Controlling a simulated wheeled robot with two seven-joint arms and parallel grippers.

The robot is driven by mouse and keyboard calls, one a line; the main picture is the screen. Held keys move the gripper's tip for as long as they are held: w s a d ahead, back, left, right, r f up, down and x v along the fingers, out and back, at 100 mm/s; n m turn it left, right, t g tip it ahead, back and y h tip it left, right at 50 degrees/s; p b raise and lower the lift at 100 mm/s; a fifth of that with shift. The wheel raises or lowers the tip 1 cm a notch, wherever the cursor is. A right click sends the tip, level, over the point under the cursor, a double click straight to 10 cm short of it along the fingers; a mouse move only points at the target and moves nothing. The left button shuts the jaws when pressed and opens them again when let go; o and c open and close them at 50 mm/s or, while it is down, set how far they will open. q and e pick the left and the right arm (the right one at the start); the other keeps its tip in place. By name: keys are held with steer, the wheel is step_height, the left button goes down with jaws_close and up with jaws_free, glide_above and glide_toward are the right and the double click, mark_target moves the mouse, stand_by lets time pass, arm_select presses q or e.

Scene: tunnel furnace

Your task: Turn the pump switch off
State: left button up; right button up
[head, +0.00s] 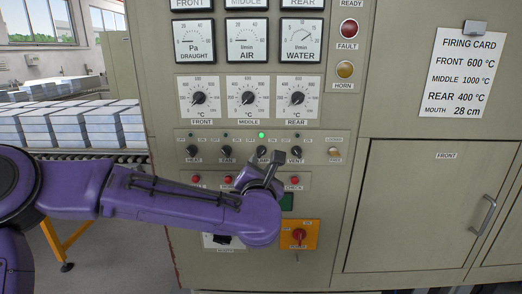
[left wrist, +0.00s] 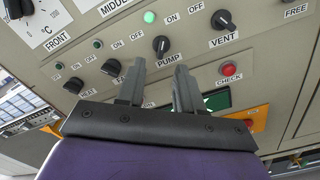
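The pump switch is a black rotary knob labelled PUMP (left wrist: 161,44), between OFF and ON marks; it also shows in the head view (head: 262,151), just above my gripper. The green lamp (left wrist: 150,17) above it is lit. In the head view, my left gripper (head: 270,162) partly covers the panel below the pump knob. My right gripper is in neither view.
The vent knob (head: 295,151) is close on the right, and the fan knob (head: 226,151) and heat knob (head: 192,151) are on the left. Red buttons (head: 294,181) lie below the row. An orange plate with a red switch (head: 299,235) is lower right.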

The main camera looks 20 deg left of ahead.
mark_target(261, 154)
arm_select(q)
steer(key=p+x, duration=0.3)
steer(key=x, duration=0.4)
steer(key=shift+w+a+f, duration=0.1)
steer(key=shift+w+f, duration=0.05)
steer(key=shift+w, duration=0.25)
jaws_close()
steer(key=shift+f+b, duration=0.25)
steer(key=shift+b, duration=0.5)
steer(key=shift+r+n+b, duration=0.2)
steer(key=shift+n+b, duration=6.9)
steer(key=shift+b, duration=4.2)
